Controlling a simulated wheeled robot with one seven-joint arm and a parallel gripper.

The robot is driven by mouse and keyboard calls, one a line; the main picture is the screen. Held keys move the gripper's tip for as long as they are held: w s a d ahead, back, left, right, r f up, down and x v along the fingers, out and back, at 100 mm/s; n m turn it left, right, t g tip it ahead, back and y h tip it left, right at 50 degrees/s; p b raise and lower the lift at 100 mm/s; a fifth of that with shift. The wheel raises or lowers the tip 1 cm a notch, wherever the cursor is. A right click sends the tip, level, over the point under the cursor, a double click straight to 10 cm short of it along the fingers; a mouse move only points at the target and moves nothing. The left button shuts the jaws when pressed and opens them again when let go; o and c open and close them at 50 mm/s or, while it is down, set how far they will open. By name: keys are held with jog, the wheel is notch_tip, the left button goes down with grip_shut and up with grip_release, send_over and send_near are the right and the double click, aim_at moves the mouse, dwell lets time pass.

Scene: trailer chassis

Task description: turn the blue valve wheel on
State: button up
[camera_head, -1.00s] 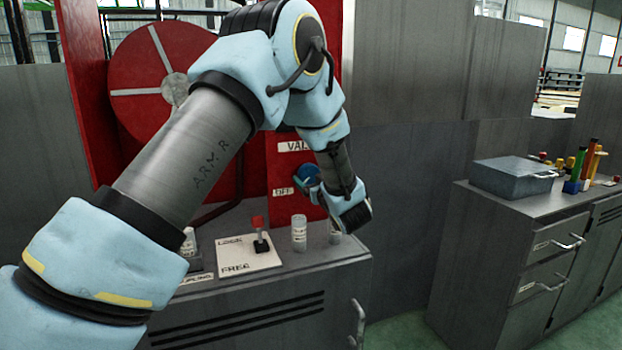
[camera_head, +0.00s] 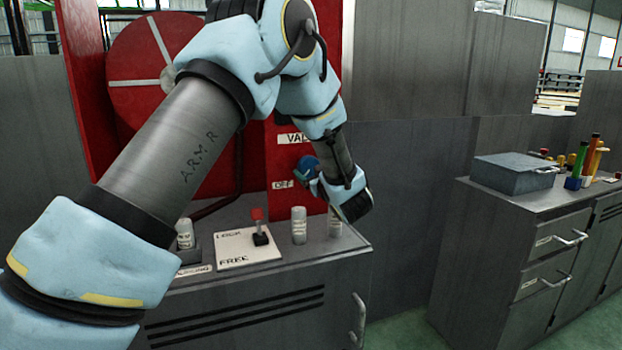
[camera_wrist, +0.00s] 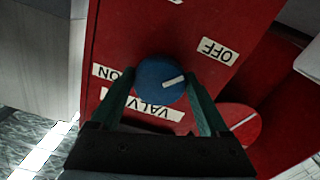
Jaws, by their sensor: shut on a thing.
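The blue valve wheel (camera_wrist: 158,80) is on a red panel, with a white pointer line running from its middle to the right and slightly up in the wrist view. Around it are an OFF label (camera_wrist: 218,51) at upper right, an ON label (camera_wrist: 113,74) at left and a VALVE label (camera_wrist: 143,108) below. The wheel (camera_head: 306,167) is partly hidden by my wrist in the head view. My gripper (camera_wrist: 160,88) has one green finger on each side of the wheel and is shut on it.
A grey cabinet (camera_head: 250,312) stands below the panel, with a red-topped lever (camera_head: 259,226) and small white cylinders (camera_head: 299,225) on top. A big red disc (camera_head: 135,65) is behind my arm. At right, another cabinet holds a grey box (camera_head: 513,170) and several coloured items.

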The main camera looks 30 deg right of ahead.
jog(key=n+b, duration=0.1)
jog(key=b, duration=0.1)
jog(key=f+n+b, duration=0.1)
jog(key=b, duration=0.1)
jog(key=shift+n+b, duration=0.3)
jog(key=shift+b, duration=0.1)
jog(key=n+b, duration=0.4)
jog(key=b, duration=0.3)
jog(key=shift+r+n+b, duration=0.1)
jog(key=shift+n+b, duration=0.2)
jog(key=n+b, duration=0.4)
jog(key=b, duration=0.3)
jog(key=shift+d, duration=0.1)
jog(key=n+b, duration=0.4)
jog(key=b, duration=0.1)
jog(key=shift+r, duration=0.15)
jog(key=n+b, duration=0.3)
jog(key=b, duration=0.2)
jog(key=shift+n, duration=0.4)
jog(key=n+b, duration=0.4)
jog(key=b, duration=0.2)
jog(key=shift+r, duration=0.1)
jog(key=n+b, duration=0.4)
jog(key=shift+r+n+b, duration=0.1)
jog(key=shift+n+b, duration=0.3)
jog(key=shift+r+n+b, duration=0.2)
jog(key=shift+n+b, duration=0.95)
jog(key=shift+n, duration=0.05)
